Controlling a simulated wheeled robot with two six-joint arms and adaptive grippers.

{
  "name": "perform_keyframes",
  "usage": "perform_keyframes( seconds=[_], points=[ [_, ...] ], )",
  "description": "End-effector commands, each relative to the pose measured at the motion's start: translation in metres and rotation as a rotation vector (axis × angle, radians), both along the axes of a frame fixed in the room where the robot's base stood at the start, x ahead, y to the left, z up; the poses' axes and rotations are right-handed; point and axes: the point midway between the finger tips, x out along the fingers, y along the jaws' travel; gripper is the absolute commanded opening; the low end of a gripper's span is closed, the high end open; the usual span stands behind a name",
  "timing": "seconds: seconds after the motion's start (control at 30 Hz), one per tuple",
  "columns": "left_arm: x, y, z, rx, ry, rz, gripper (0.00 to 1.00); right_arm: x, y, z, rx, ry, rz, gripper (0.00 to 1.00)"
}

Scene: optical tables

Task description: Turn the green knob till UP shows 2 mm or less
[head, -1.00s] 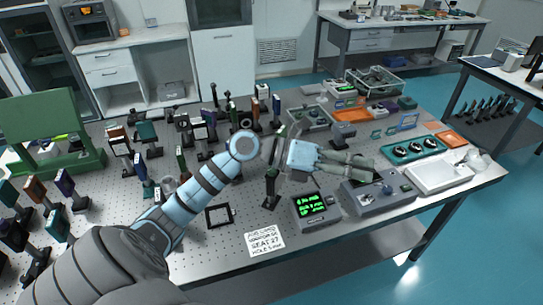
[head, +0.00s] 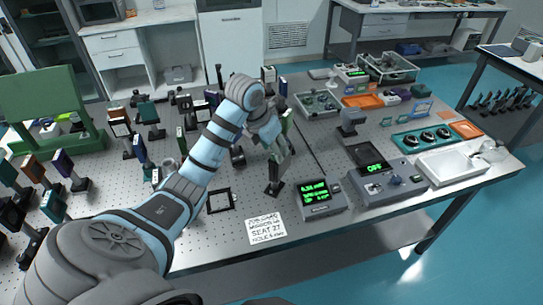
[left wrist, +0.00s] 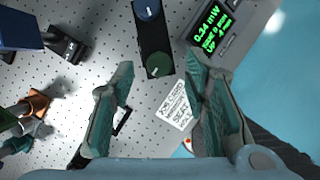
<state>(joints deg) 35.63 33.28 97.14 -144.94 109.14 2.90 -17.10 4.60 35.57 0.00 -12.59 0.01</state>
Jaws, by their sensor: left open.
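In the left wrist view the green knob (left wrist: 158,64) sits at the near end of a dark mount (left wrist: 152,38), with a blue knob (left wrist: 147,9) at its other end. My left gripper (left wrist: 160,80) is open and empty, its fingers spread to either side below the green knob in the picture, apart from it. In the head view my left gripper (head: 279,145) is over the table by the dark upright mount; the knob cannot be made out there. The readout (left wrist: 208,32) glows green; its top line reads 0.24 mW and its UP line looks like 4 mm. It also stands in the head view (head: 318,193).
A paper note (head: 266,231) lies at the front edge. A grey box (head: 386,182) showing OFF stands right of the readout. Several optics on posts crowd the left of the perforated table (head: 215,240).

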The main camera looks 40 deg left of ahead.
Motion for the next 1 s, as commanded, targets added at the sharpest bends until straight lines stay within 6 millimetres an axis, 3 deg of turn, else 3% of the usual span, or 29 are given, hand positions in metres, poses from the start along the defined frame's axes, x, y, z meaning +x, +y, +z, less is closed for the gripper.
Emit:
perform_keyframes(
  seconds=[0.03, 0.1, 0.4, 0.43, 0.7, 1.0],
  points=[
    [0.0015, -0.0002, -0.0183, 0.000, -0.001, 0.001, 0.42, -0.0003, 0.0002, -0.0181, 0.000, 0.001, 0.000, 0.40],
    [0.0026, 0.0004, -0.0243, 0.000, -0.001, 0.002, 0.42, -0.0005, 0.0005, -0.0237, 0.001, 0.001, 0.000, 0.40],
    [-0.0002, 0.0056, -0.0236, 0.001, -0.002, 0.011, 0.42, -0.0017, 0.0007, -0.0225, 0.001, 0.003, 0.000, 0.40],
    [-0.0004, 0.0059, -0.0235, 0.002, -0.002, 0.012, 0.40, -0.0020, 0.0007, -0.0224, 0.001, 0.003, 0.000, 0.40],
    [-0.0003, 0.0058, -0.0232, 0.001, -0.002, 0.012, 0.00, -0.0027, 0.0007, -0.0222, 0.001, 0.004, 0.000, 0.40],
    [0.0010, 0.0048, -0.0231, 0.001, -0.002, -0.013, 0.00, -0.0024, 0.0006, -0.0220, 0.001, 0.004, 0.000, 0.40]
  ],
)
